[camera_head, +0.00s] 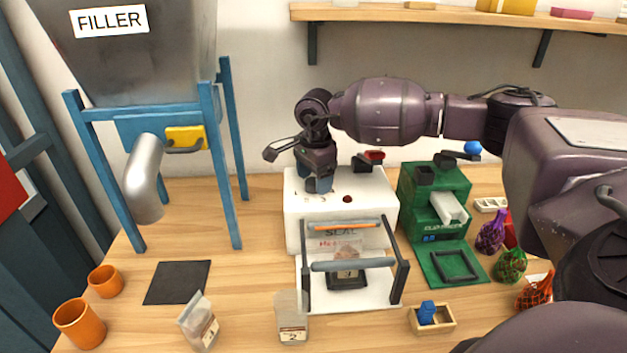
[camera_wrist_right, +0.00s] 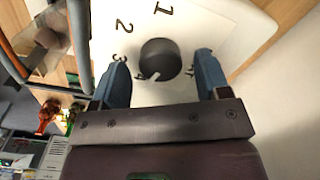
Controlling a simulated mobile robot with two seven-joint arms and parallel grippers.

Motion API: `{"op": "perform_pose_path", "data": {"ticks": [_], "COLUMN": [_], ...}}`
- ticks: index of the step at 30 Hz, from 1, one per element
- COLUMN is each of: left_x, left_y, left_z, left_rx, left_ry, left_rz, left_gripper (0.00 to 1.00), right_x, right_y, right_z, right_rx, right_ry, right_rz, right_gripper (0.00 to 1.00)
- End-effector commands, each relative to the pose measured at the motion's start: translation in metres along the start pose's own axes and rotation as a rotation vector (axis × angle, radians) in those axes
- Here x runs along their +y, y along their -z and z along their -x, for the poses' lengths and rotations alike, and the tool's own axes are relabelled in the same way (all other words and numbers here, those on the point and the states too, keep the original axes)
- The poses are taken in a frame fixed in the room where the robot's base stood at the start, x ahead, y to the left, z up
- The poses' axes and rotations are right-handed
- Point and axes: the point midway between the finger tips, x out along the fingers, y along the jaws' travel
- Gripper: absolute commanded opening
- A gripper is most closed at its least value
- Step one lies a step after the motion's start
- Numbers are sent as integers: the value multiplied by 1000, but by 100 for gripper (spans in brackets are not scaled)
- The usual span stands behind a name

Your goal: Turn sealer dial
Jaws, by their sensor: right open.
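The white sealer (camera_head: 300,235) stands mid-table, with "SEAL" on its front and a labelled bag (camera_head: 345,248) at its bar. In the right wrist view the dark round dial (camera_wrist_right: 160,57) sits on the sealer's white top, its pale pointer toward the lower left. The marks 1, 2 and 3 show around it; other marks are partly hidden. My right gripper (camera_head: 318,186) is over the sealer's top left. Its blue fingers also show in the right wrist view (camera_wrist_right: 162,78), open, one on each side of the dial with visible gaps. My left gripper is not in view.
The filler (camera_head: 140,50) on blue legs stands left, with orange cups (camera_head: 79,323) in front. Bags 1 (camera_head: 199,325) and 2 (camera_head: 291,318) stand near the front. A green machine (camera_head: 437,200) and netted bags (camera_head: 511,265) are right. A shelf (camera_head: 430,13) runs above.

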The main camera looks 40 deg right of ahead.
Motion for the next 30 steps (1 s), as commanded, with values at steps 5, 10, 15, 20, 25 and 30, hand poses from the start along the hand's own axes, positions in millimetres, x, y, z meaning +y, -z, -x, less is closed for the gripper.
{"op": "perform_pose_path", "data": {"ticks": [5, 10, 15, 20, 25, 30], "left_x": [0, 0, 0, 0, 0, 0], "left_y": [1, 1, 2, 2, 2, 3], "left_z": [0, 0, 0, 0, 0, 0], "left_rx": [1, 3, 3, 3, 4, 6], "left_ry": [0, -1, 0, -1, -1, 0], "left_rz": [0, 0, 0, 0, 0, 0], "left_gripper": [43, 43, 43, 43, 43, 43], "right_x": [0, 0, 0, 0, 0, 0], "right_y": [0, 0, 0, 0, 0, 0], "right_z": [-9, -10, -10, -10, -9, -9], "right_rx": [1, 1, 0, 0, 0, 1], "right_ry": [1, 1, 1, 1, 1, 1], "right_rz": [0, 0, 0, 0, -1, -19], "right_gripper": [69, 69, 60, 36, 20, 20]}}
